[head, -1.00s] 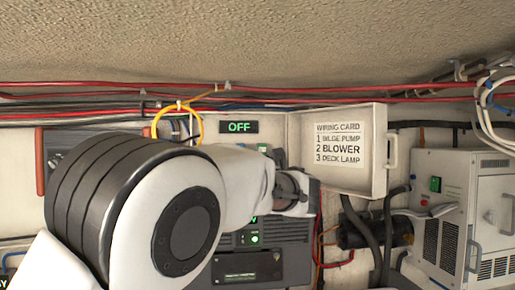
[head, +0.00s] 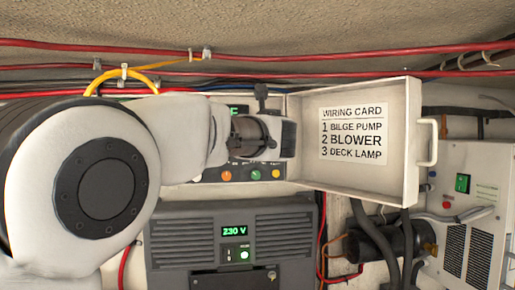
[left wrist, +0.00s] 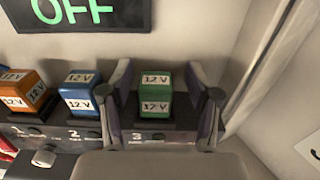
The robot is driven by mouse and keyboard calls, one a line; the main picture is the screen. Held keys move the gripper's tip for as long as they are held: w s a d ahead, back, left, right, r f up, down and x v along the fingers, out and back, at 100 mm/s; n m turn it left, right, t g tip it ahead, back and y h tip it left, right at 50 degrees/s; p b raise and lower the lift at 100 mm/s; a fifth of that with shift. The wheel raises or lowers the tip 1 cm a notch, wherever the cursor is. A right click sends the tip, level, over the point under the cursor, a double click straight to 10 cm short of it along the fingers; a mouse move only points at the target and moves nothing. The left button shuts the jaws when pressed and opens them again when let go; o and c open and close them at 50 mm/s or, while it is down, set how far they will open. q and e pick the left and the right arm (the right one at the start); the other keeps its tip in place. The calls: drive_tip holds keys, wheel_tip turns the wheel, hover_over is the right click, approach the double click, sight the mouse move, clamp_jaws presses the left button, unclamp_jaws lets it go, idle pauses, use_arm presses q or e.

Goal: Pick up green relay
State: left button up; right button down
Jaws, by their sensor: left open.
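The green relay (left wrist: 156,96) is a small block labelled 12 V. It sits upright on the dark base at position 3 in the left wrist view. My left gripper (left wrist: 158,76) is open, with one finger on each side of the relay. My right gripper is not in view.
A blue relay (left wrist: 81,90) and an orange relay (left wrist: 22,91) stand left of the green one. An OFF display (left wrist: 88,12) is above. The open wiring-card door (head: 405,150) stands close right of the gripper. A grey 230 V unit (head: 190,245) is below.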

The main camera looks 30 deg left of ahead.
use_arm(q)
drive_tip(key=shift+s+d+r, duration=0.3)
drive_tip(key=shift+s+r, duration=0.05)
drive_tip(key=shift+s, duration=0.25)
drive_tip(key=shift+s+d+r, duration=0.25)
drive_tip(key=shift+s+r, duration=0.05)
drive_tip(key=shift+s, duration=0.3)
drive_tip(key=c, duration=1.1)
drive_tip(key=shift+w+a+f, duration=0.15)
drive_tip(key=shift+w+f, duration=0.1)
drive_tip(key=shift+w, duration=0.1)
